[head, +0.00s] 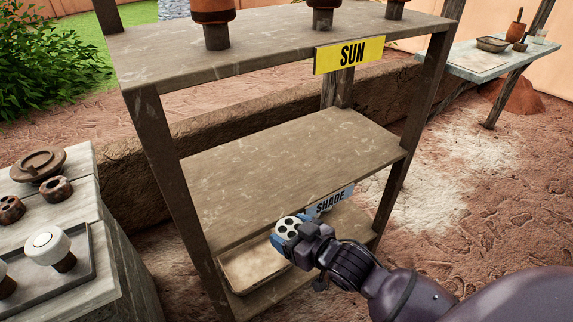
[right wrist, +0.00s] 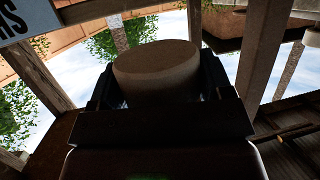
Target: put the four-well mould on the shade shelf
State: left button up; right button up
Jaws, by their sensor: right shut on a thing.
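The four-well mould (head: 289,229) is a pale round block with dark wells in its face. My right gripper (head: 297,240) is shut on it and holds it at the front of the shelf rack, by the front edge of the middle board. In the right wrist view the mould (right wrist: 157,68) sits between the two fingers, its wells hidden. A blue "SHADE" sign (head: 332,200) hangs at the front edge of the middle board (head: 290,165), just right of the mould. The middle board is bare. My left gripper is out of view.
The top board (head: 270,48) bears a yellow "SUN" sign (head: 349,55) and several brown pieces. A shallow tray (head: 245,277) lies on the bottom board, below my gripper. A left bench holds a grey tray (head: 88,260) and a brown lidded piece (head: 38,164). Rack posts flank the boards.

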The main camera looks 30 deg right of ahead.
notch_tip(320, 180, down, 2)
jog(key=shift+d+f+b, duration=0.1)
jog(key=shift+b, duration=0.2)
jog(key=b, duration=0.2)
send_near(244, 204)
jog(key=w, duration=0.2)
jog(key=w+a, duration=0.1)
jog(key=w, duration=0.1)
jog(key=shift+w, duration=0.35)
jog(key=shift+w+r, duration=0.25)
jog(key=shift+w, duration=0.15)
jog(key=w, duration=0.2)
jog(key=w+a+b, duration=0.1)
jog(key=w, duration=0.1)
jog(key=shift+f, duration=0.1)
jog(key=shift+s+f+b, duration=0.2)
jog(key=shift+f+b, duration=0.1)
jog(key=shift+f, duration=0.05)
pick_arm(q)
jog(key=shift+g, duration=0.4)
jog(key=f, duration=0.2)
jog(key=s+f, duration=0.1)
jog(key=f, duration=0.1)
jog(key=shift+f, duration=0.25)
pick_arm(e)
jog(key=shift+r, duration=0.15)
jog(key=o, duration=1.1)
